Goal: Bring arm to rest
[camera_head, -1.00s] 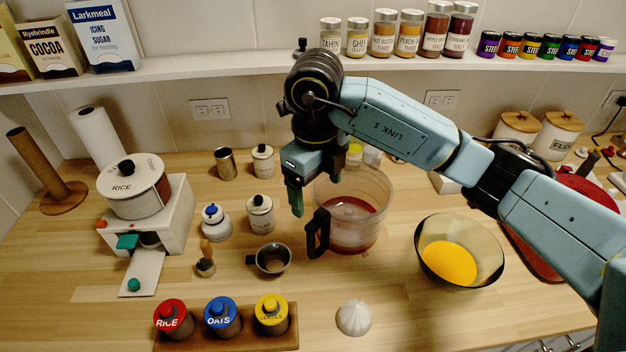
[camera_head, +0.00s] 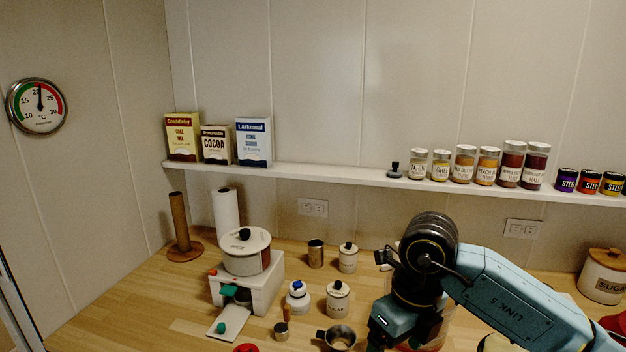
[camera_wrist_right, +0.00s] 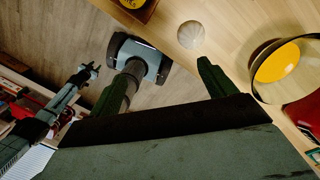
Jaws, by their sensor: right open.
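My right arm comes in from the right in the head view, over the worktop, with its black wrist joint in front of the back wall. My right gripper (camera_head: 378,348) points down at the bottom edge, where its fingertips are cut off. In the right wrist view its two green fingers (camera_wrist_right: 163,82) stand wide apart with nothing between them. My left arm shows at the left of the right wrist view, over the floor. Its gripper (camera_wrist_right: 88,72) is small there, and its jaw state is unclear. It is not in the head view.
A clear jar (camera_head: 436,332) stands behind and below my right gripper. A yellow-filled bowl (camera_wrist_right: 278,62) is right of the fingers in the wrist view. The shelf (camera_head: 330,178) runs behind.

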